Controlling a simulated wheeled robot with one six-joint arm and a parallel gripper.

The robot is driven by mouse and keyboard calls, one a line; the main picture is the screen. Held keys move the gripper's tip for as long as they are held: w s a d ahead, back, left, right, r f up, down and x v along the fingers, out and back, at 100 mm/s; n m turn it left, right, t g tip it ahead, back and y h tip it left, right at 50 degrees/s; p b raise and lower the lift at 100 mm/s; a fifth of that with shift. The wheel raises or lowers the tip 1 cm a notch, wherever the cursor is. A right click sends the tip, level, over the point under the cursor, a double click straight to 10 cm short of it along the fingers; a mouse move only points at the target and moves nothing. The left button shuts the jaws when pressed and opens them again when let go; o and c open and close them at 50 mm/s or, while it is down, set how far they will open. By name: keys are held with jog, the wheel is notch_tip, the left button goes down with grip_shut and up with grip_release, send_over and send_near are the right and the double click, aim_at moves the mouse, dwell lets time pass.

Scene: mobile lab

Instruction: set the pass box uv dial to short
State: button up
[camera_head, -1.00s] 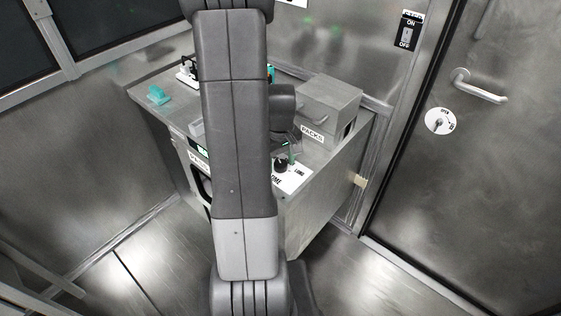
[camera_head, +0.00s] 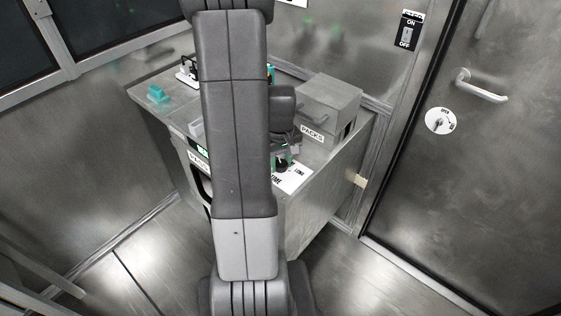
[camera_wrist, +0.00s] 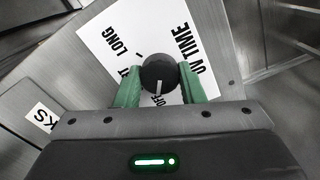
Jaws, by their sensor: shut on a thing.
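The UV dial (camera_wrist: 160,72) is a round black knob with a white pointer line on a white label plate (camera_wrist: 100,40). In the wrist view its line points down the picture, towards the partly covered "OFF" mark. "LONG" and "UV TIME" are readable; another word beside the left finger is mostly hidden. My gripper (camera_wrist: 160,86) has its green fingers on both sides of the dial, shut on it. In the head view the dial (camera_head: 281,163) shows at the front corner of the pass box (camera_head: 318,210), with my gripper (camera_head: 284,157) at it.
A grey box labelled PACKS (camera_head: 332,103) stands close behind the dial on the top. A teal object (camera_head: 157,94) lies at the left. My arm covers the middle of the pass box. A door with a handle (camera_head: 482,87) is at the right.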

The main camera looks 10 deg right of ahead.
aim_at(281, 162)
jog(key=m+b, duration=0.1)
jog(key=m, duration=0.9)
jog(key=shift+m+b, duration=0.35)
jog(key=shift+m, duration=0.05)
dwell(0.4)
jog(key=o, duration=1)
notch_tip(281, 162, up, 14)
jog(key=shift+f+p, duration=0.1)
jog(key=shift+p, duration=0.35)
